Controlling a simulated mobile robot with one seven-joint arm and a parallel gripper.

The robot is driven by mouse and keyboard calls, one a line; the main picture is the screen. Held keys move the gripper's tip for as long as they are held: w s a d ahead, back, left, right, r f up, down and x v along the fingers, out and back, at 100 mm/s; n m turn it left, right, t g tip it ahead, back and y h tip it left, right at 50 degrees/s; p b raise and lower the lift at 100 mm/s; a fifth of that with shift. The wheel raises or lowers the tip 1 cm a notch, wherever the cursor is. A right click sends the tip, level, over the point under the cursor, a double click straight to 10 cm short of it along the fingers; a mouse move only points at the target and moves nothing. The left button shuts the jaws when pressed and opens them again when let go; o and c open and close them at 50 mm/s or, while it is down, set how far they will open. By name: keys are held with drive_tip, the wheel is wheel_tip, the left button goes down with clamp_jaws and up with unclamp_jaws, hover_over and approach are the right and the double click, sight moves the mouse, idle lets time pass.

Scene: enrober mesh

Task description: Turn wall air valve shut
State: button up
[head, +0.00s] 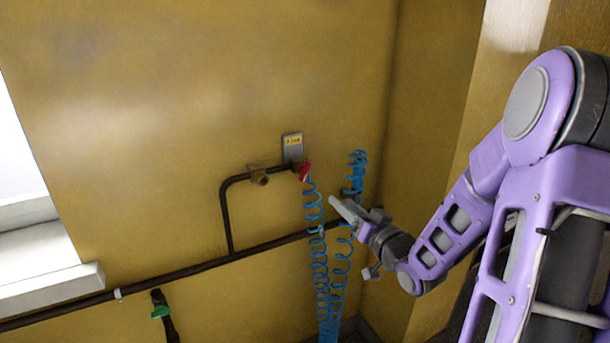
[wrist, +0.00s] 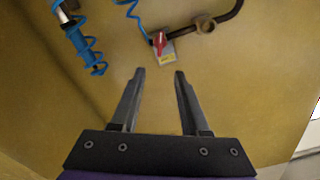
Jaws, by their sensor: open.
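The wall air valve has a red handle (head: 304,171) at the right end of a dark pipe on the yellow wall, below a grey plate with a yellow label (head: 292,146). In the wrist view the red handle (wrist: 159,43) stands beyond the fingertips, near the middle of the top. My gripper (wrist: 158,72) is open and empty, with a gap between it and the handle. In the head view my gripper (head: 340,206) is to the right of and below the valve, partly in front of the blue hose.
A coiled blue hose (head: 317,247) hangs below the valve; more blue coil (head: 356,170) is on the wall at right. A brass fitting (head: 258,176) sits left of the valve. A green-handled valve (head: 160,312) is on the lower pipe. A window sill (head: 50,283) juts out at left.

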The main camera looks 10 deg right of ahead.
sight(307, 173)
drive_tip(key=x, duration=1.7)
drive_tip(key=shift+w, duration=0.15)
drive_tip(key=shift+f+b, duration=0.1)
drive_tip(key=shift+b, duration=0.2)
clamp_jaws()
